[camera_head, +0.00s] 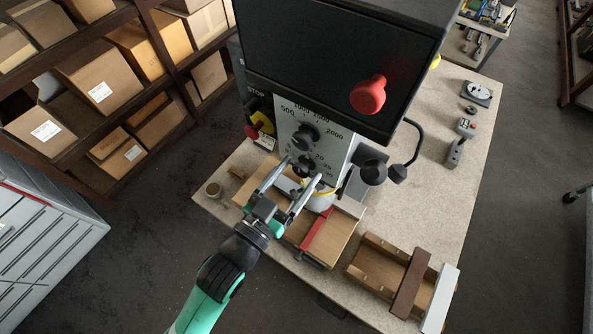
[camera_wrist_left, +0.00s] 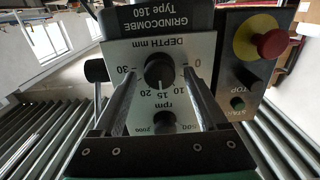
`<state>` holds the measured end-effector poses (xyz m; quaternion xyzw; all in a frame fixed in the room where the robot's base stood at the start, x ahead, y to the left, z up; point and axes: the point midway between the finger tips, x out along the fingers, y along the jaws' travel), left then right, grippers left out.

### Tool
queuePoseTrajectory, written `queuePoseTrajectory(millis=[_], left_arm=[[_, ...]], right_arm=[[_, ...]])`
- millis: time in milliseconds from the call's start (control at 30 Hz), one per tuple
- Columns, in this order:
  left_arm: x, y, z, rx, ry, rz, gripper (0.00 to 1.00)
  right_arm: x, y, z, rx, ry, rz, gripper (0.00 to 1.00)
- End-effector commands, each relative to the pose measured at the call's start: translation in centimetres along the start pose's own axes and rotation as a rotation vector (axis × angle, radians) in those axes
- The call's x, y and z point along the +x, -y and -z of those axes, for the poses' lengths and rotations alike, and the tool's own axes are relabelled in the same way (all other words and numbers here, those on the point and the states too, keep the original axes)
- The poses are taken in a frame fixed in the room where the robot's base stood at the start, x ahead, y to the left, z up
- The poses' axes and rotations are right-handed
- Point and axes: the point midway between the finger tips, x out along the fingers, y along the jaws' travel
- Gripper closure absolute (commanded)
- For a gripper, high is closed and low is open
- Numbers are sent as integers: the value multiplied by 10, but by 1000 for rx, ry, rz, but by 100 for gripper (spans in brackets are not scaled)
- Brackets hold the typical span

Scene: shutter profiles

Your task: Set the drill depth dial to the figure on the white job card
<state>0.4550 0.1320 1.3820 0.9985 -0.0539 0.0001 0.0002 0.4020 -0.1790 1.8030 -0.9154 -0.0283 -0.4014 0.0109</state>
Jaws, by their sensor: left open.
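The depth dial is a black knob (camera_head: 303,166) low on the drill's pale front plate, below the rpm knob (camera_head: 304,136). In the left wrist view the depth dial (camera_wrist_left: 159,71) appears upside down, with figures from 0 to 30 around it. I cannot read its setting for certain. My left gripper (camera_head: 299,176) is open in front of the plate. In the wrist view its fingers (camera_wrist_left: 159,80) reach to either side of the dial; contact cannot be told. No job card with a readable figure can be made out. My right gripper is not in view.
A red stop button (camera_wrist_left: 271,43) and a green start button (camera_wrist_left: 237,103) sit beside the plate. Wooden profiles and a red strip (camera_head: 318,232) lie on the bench below. Black-knobbed levers (camera_head: 373,172) stand right.

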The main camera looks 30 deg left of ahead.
Motion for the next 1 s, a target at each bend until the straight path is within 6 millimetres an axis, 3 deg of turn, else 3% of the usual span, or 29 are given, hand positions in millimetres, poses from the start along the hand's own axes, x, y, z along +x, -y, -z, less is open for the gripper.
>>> queuePoseTrajectory(millis=[200, 233, 633, 1000], left_arm=[[1, 0, 0, 0, 0, 0, 25], [1, 0, 0, 0, 0, 0, 28], [0, 0, 0, 0, 0, 0, 100], [0, 0, 0, -38, 0, 0, 100]], right_arm=[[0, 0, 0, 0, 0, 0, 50], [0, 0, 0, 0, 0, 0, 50], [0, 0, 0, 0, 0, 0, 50], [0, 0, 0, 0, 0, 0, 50]])
